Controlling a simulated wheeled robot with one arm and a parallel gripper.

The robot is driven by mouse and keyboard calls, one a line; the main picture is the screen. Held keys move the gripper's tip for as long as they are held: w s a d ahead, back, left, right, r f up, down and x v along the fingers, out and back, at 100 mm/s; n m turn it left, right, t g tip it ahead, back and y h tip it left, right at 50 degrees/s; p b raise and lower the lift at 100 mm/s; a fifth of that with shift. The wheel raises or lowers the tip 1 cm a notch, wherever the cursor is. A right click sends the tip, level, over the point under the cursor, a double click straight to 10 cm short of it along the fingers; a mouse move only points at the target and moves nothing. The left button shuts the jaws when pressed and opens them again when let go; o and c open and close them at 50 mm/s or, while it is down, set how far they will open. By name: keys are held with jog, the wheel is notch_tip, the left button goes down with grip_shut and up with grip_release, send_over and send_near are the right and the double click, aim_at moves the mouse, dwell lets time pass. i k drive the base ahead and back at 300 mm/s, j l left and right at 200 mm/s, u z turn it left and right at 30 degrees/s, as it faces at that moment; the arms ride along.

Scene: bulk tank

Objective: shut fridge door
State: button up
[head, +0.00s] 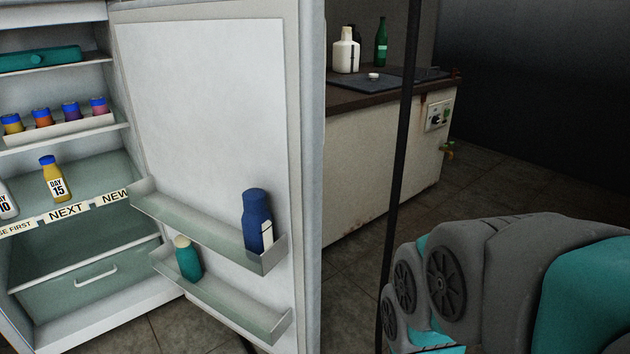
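The fridge door (217,110) stands wide open, with its inner face and two shelves towards me. A dark blue bottle (256,220) stands in its upper shelf and a teal bottle (187,259) in its lower shelf. The fridge body (95,318) is at the left, cut off by the picture's edge, with its inside showing. My arm, grey and teal, fills the lower right, to the right of the door and apart from it in the picture. My gripper is not in view.
Inside the fridge are small blue-capped bottles, a yellow "DAY 15" bottle (56,180) and a drawer (85,278). Behind the door stands a counter (385,155) with a white jug (346,52) and green bottle (381,43). A thin dark post (399,150) stands right of the door. Tiled floor (500,185) is clear behind my arm.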

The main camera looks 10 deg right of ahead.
aim_at(226, 97)
jog(key=i+l+z, duration=0.25)
jog(key=z, duration=0.2)
jog(key=i+l+z, duration=0.15)
jog(key=i+z, duration=0.3)
jog(key=i+u, duration=0.3)
jog(key=i+l+u, duration=0.2)
jog(key=i+u, duration=0.15)
